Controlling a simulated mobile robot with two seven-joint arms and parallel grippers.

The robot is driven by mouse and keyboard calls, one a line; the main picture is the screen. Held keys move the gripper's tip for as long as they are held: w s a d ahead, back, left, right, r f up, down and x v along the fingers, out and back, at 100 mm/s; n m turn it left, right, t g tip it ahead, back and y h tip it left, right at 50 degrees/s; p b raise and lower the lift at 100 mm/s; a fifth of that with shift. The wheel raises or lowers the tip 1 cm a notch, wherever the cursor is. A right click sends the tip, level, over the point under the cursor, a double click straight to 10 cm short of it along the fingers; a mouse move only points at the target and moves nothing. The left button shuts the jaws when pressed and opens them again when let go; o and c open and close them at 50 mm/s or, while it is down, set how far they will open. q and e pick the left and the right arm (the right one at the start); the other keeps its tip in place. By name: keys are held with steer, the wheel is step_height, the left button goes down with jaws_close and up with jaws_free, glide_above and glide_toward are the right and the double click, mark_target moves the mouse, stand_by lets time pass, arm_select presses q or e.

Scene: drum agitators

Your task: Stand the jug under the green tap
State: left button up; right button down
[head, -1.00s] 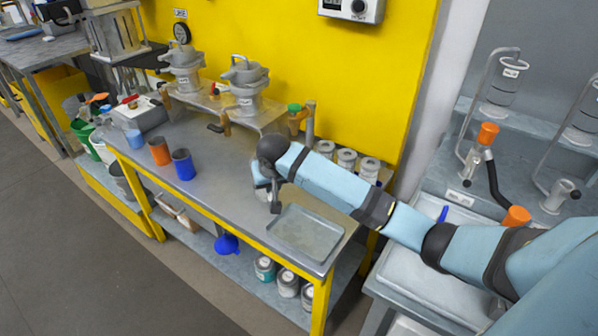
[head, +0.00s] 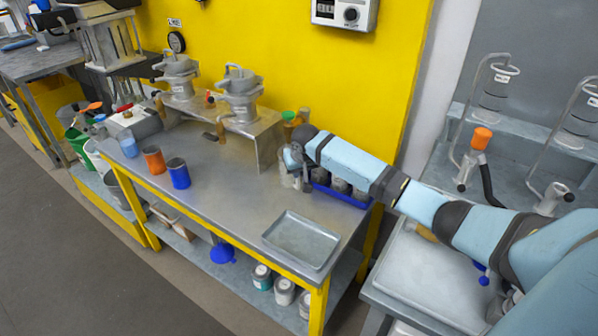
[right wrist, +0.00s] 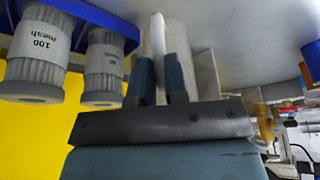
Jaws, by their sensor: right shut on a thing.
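The green tap (head: 288,116) is at the back of the steel bench, by its right end, with a brass-coloured post beside it. My right gripper (head: 290,170) is just in front of and below this tap. In the right wrist view its two dark fingers (right wrist: 163,84) are shut on a pale grey, rounded thing, which I take to be the jug (right wrist: 178,35). In the head view a pale bit of the jug (head: 286,176) shows beside the gripper; the rest is hidden. I cannot tell whether it touches the bench. My left gripper is not in view.
A blue rack (head: 350,200) with several mesh-labelled jars (right wrist: 40,58) stands close to the right gripper. A metal tray (head: 302,240) lies at the bench front. Blue (head: 178,173) and orange (head: 154,160) cups stand left. The bench middle is clear.

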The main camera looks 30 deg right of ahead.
steer(key=shift+f, duration=0.2)
steer(key=c, duration=1.1)
jaws_free()
steer(key=shift+c, duration=0.2)
steer(key=v, duration=1.2)
steer(key=shift+p, duration=0.45)
steer(key=shift+r, duration=0.1)
